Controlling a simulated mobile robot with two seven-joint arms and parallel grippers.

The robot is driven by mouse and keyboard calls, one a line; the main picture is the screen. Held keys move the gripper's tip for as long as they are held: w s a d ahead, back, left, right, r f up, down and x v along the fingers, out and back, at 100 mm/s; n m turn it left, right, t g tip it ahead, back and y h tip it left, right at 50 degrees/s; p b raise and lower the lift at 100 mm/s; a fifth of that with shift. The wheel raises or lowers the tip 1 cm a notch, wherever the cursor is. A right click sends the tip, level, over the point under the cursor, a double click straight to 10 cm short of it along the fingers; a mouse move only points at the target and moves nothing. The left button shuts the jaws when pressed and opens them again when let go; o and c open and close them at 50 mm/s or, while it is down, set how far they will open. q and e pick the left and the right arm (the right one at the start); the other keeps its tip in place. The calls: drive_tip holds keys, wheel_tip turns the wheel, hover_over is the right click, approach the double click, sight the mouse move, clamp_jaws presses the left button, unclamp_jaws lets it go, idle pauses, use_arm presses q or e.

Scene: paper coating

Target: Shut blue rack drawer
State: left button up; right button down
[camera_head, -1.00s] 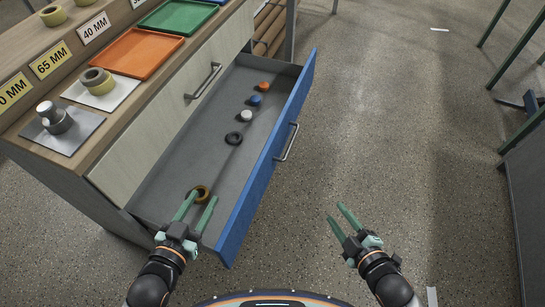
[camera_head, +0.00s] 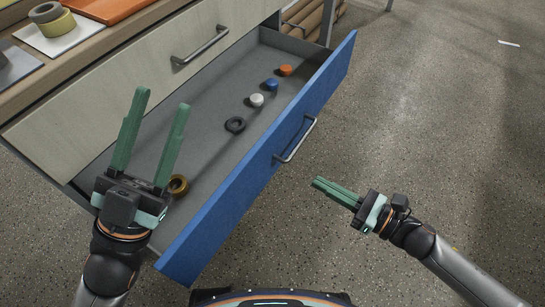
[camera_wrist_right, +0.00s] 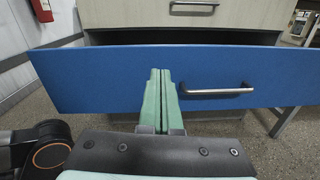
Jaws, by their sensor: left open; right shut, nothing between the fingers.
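The blue-fronted drawer (camera_head: 238,203) is pulled out of the wooden cabinet, with a metal bar handle (camera_head: 297,140) on its front. Inside lie a brass ring (camera_head: 178,184), a black ring (camera_head: 235,125), and white, blue and orange pieces in a line. My left gripper (camera_head: 164,97) is open and empty, above the near left end of the drawer. My right gripper (camera_head: 317,182) is shut and empty, in front of the drawer and apart from it in the head view. In the right wrist view its fingers (camera_wrist_right: 160,75) point at the blue front (camera_wrist_right: 95,80), left of the handle (camera_wrist_right: 216,89).
A closed pale drawer (camera_head: 130,95) with a handle sits above the open one. The cabinet top holds an orange tray (camera_head: 105,8) and a yellow-green roll (camera_head: 53,20) on a white plate.

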drive_tip(key=n, duration=0.2)
use_arm(q)
drive_tip(key=shift+s+d+f+h+b, duration=0.1)
drive_tip(key=shift+f+h+b, duration=0.05)
drive_tip(key=shift+f+b, duration=0.3)
drive_tip(key=shift+s+d+f+h+b, duration=0.15)
drive_tip(key=shift+f+b, duration=0.2)
drive_tip(key=shift+b, duration=0.2)
use_arm(e)
approach(259, 152)
drive_tip(key=shift+g, duration=0.4)
drive_tip(key=x, duration=0.6)
drive_tip(key=shift+w+a+r, duration=0.3)
drive_tip(key=shift+w+a, duration=0.1)
